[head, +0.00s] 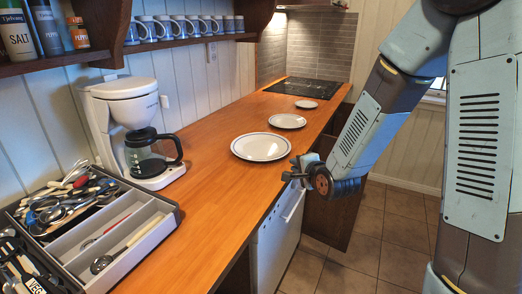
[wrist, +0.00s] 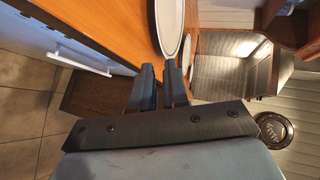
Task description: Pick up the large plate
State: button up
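The large plate (head: 261,147) is white with a dark ring near its rim. It lies flat on the wooden counter, nearest of three plates in a row. My gripper (head: 296,168) is just right of it, at the counter's front edge. In the wrist view the gripper (wrist: 161,70) is open, with a narrow empty gap between its fingers. The large plate (wrist: 169,24) shows edge-on just beyond the fingertips, nearer the right finger. I cannot tell whether a fingertip touches the rim.
A medium plate (head: 287,121) and a small plate (head: 307,104) lie farther back, before the black cooktop (head: 302,87). A coffee maker (head: 132,130) stands left. The utensil tray (head: 165,208) is at front left. Bare counter lies between tray and large plate.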

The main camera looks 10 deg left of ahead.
jog(key=a, duration=0.1)
send_near(277, 165)
jog(key=shift+m, duration=0.4)
jog(key=w+a, duration=0.1)
jog(key=w+a+r, duration=0.1)
jog(key=w, duration=0.1)
jog(key=shift+w+a, duration=0.2)
jog(key=shift+d+x, duration=0.1)
jog(key=shift+x, duration=1.25)
jog(key=shift+d+x, duration=0.15)
jog(key=shift+x, duration=1.15)
jog(key=shift+w+r, duration=0.15)
grip_shut()
